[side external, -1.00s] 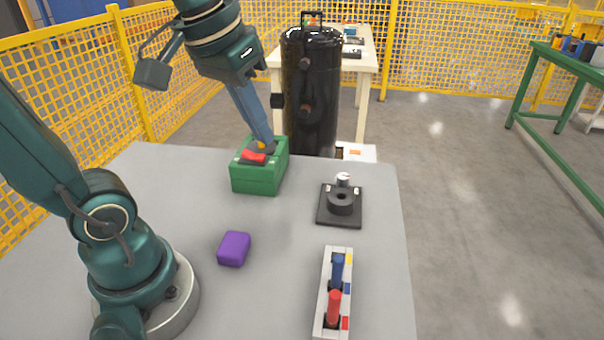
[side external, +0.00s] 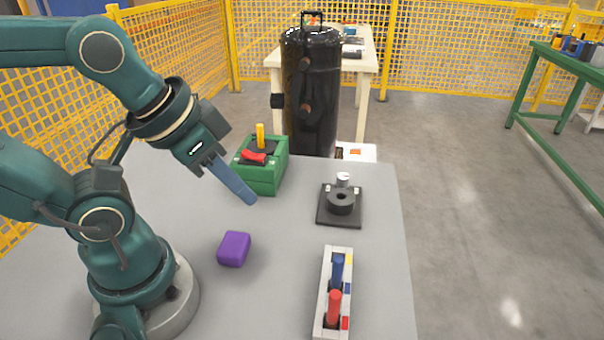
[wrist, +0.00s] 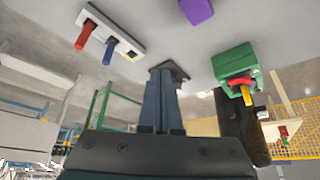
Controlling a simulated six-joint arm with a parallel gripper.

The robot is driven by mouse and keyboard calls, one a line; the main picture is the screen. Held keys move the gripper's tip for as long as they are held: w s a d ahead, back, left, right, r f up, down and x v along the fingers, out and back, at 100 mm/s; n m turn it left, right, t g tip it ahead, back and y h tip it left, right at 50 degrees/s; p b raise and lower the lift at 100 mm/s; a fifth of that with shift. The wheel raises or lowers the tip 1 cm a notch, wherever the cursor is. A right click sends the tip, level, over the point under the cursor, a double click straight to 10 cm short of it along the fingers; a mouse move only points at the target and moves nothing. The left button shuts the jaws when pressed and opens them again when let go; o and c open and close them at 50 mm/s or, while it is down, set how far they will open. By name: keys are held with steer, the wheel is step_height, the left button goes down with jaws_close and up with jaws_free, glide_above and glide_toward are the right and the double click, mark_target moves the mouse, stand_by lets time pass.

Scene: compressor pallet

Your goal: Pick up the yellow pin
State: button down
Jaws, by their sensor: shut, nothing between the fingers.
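The yellow pin (side external: 260,136) stands upright in the top of the green box (side external: 262,180), behind a red part (side external: 253,157). The pin also shows in the wrist view (wrist: 246,95), at the green box (wrist: 236,63) on the right. My gripper (side external: 250,200) is shut and empty. It is in the air in front of the green box, tilted down to the right, apart from the pin. In the wrist view its fingers (wrist: 161,75) are together.
A purple block (side external: 234,248) lies on the grey table (side external: 290,270). A black tank (side external: 311,85) stands behind the table.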

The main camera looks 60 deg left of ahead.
stand_by(0.3)
steer(key=c, duration=0.7)
jaws_free()
